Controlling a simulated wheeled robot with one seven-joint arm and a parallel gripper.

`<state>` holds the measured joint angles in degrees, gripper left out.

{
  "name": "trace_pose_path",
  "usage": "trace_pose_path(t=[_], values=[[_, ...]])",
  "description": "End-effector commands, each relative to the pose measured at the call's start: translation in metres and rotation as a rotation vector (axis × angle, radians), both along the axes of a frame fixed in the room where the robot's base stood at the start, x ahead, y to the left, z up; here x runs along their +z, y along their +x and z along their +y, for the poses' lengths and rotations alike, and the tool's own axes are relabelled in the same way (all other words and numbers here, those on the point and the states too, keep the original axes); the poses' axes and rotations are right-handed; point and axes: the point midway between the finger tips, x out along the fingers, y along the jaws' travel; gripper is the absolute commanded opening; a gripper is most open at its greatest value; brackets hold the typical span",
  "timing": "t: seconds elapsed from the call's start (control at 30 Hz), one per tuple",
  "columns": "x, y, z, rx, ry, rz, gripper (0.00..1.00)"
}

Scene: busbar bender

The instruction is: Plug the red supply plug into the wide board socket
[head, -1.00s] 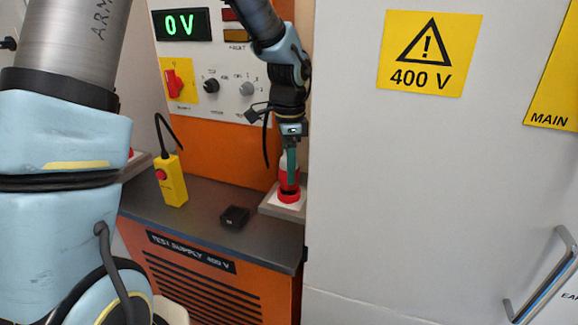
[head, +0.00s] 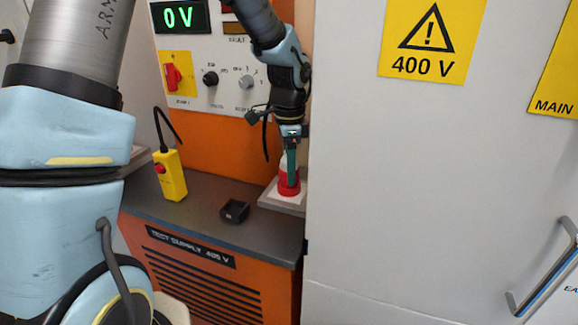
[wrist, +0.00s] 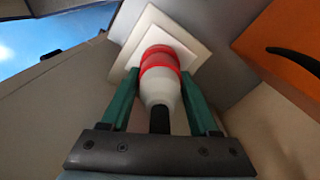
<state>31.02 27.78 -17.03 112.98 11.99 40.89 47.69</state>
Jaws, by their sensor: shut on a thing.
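The red supply plug (wrist: 161,62) has a red front, a white body and a black cable end. My gripper (wrist: 159,76) is shut on it, with a green finger on each side. In the head view my gripper (head: 291,168) points down over the raised pad at the right end of the bench. The plug's red part (head: 289,187) is there, down at the white square socket plate (head: 276,196). The plate also shows in the wrist view (wrist: 122,62). The plug looks upright and meets the socket; the plug hides the socket opening, so its depth cannot be told.
A yellow pendant (head: 171,177) with a red button stands on the grey bench top (head: 205,200). A small black block (head: 234,211) lies left of the socket pad. The orange panel (head: 195,133) is behind. A grey cabinet (head: 400,190) stands close on the right.

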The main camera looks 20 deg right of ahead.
Motion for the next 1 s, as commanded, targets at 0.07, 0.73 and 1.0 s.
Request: trace_pose_path(t=[0.07, 0.73, 1.0], values=[[-0.003, 0.0, 0.0, 0.0, 0.0, 0.0, 0.0], [-0.011, 0.0, 0.0, 0.0, 0.001, 0.001, 0.9], [-0.011, 0.0, 0.0, 0.0, 0.0, 0.001, 0.96]])
